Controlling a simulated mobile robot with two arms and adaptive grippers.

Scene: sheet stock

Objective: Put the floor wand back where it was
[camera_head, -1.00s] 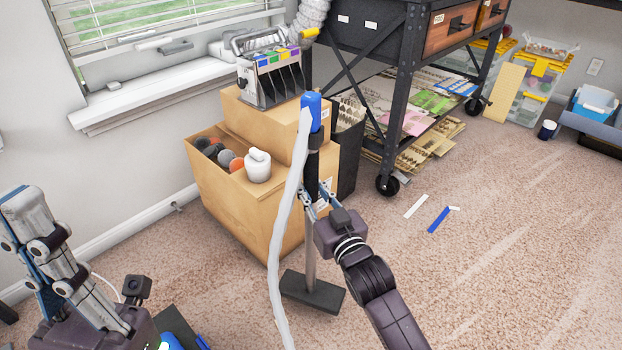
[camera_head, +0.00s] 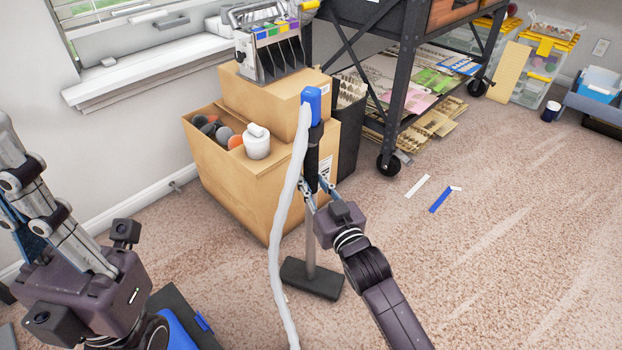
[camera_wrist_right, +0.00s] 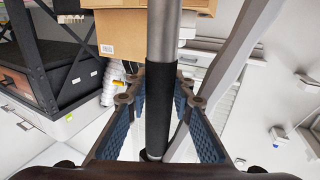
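The floor wand stands nearly upright in front of the cardboard boxes, with a blue top (camera_head: 312,103), a black grip (camera_head: 312,155), a grey pole and a flat black floor head (camera_head: 312,279). The head appears to rest on the carpet. A pale hose (camera_head: 284,225) hangs from its top. My right gripper (camera_head: 317,190) is shut on the wand; in the right wrist view its blue-padded fingers lie on both sides of the black grip (camera_wrist_right: 157,110). My left gripper (camera_head: 22,165) is at the left edge, away from the wand, partly cut off.
A large open cardboard box (camera_head: 225,190) stands behind the wand, with a white canister (camera_head: 256,145) and a smaller box (camera_head: 270,100) on it. A dark bin (camera_head: 348,135) and a wheeled bench (camera_head: 400,90) are beside them. The carpet at right is mostly clear.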

